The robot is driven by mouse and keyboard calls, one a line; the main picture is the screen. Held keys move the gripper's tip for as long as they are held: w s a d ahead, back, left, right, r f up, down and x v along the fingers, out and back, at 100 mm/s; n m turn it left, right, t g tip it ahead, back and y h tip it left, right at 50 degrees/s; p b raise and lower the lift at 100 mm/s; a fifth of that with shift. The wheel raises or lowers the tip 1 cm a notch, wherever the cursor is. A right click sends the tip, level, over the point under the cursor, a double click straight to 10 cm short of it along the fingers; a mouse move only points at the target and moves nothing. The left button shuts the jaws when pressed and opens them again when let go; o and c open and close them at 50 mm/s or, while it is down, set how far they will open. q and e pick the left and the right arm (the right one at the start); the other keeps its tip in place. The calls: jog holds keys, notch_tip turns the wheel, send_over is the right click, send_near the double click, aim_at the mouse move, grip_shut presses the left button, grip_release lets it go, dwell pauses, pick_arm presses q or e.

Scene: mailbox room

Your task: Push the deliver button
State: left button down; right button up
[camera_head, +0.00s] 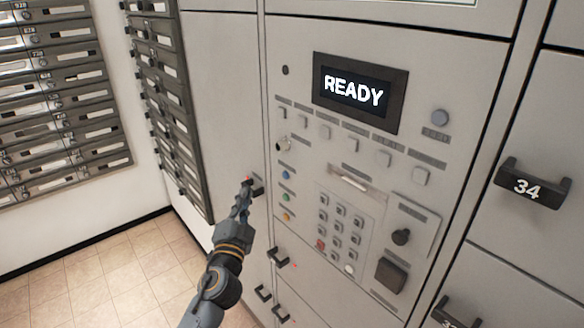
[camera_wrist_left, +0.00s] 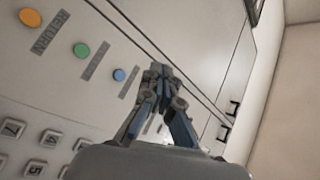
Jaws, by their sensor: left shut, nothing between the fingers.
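A column of three round buttons is on the grey panel: blue (camera_head: 285,175), green (camera_head: 285,197) and orange (camera_head: 286,216). In the left wrist view they show as blue (camera_wrist_left: 119,75), green (camera_wrist_left: 81,50) and orange (camera_wrist_left: 30,17), with RETURN beside the orange one. The other two labels are too small or blurred to read, so I cannot tell which is the deliver button. My left gripper (camera_head: 246,187) is shut and empty, its tips left of the blue button in the head view. I cannot tell whether it touches the panel. My right gripper is not in view.
A screen (camera_head: 353,92) reads READY above the buttons. A number keypad (camera_head: 340,225) lies right of them. Small black handles (camera_head: 279,257) stick out from doors below. Mailbox rows (camera_head: 170,100) stand at the left. Tiled floor (camera_head: 110,270) is clear.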

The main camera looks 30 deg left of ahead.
pick_arm(q)
jog(key=shift+s+r, duration=0.1)
jog(key=shift+r, duration=0.15)
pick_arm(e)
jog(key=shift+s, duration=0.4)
pick_arm(q)
send_near(279, 167)
jog(key=w+a, duration=0.1)
jog(key=a, duration=0.2)
jog(key=shift+w+d+r+b, duration=0.2)
jog(key=shift+w+d+b, duration=0.1)
jog(key=shift+w, duration=0.2)
jog(key=shift+w+d+r+b, duration=0.2)
jog(key=shift+w+d+r, duration=0.1)
jog(key=shift+w, duration=0.15)
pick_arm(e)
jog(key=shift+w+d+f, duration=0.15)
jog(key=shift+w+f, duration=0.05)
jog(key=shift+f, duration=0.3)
pick_arm(q)
jog(key=shift+w+d, duration=0.15)
jog(key=shift+w, duration=0.25)
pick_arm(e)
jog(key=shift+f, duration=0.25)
